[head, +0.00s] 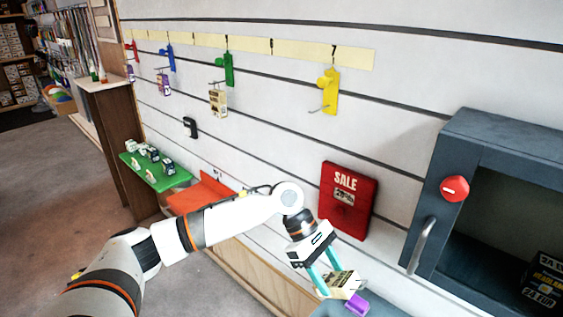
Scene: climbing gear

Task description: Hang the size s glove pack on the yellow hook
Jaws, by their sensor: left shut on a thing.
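The yellow hook (331,92) is on the slatted wall under the cream number strip, right of the green hook. Its prong sticks out to the left and is bare. My left gripper (333,287) is low in the picture, shut on a cream glove pack (346,281) with dark print. A purple piece (356,304) shows just below the pack; I cannot tell whether it belongs to it. The size lettering is too small to read. The gripper and pack are well below the yellow hook. My right gripper is not in view.
Red (133,50), blue (169,58) and green (228,69) hooks hold packs. A red SALE box (347,199) stands out between the gripper and hook height. A dark cabinet (479,136) juts out at right. Green (150,180) and orange (199,195) shelves are at left.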

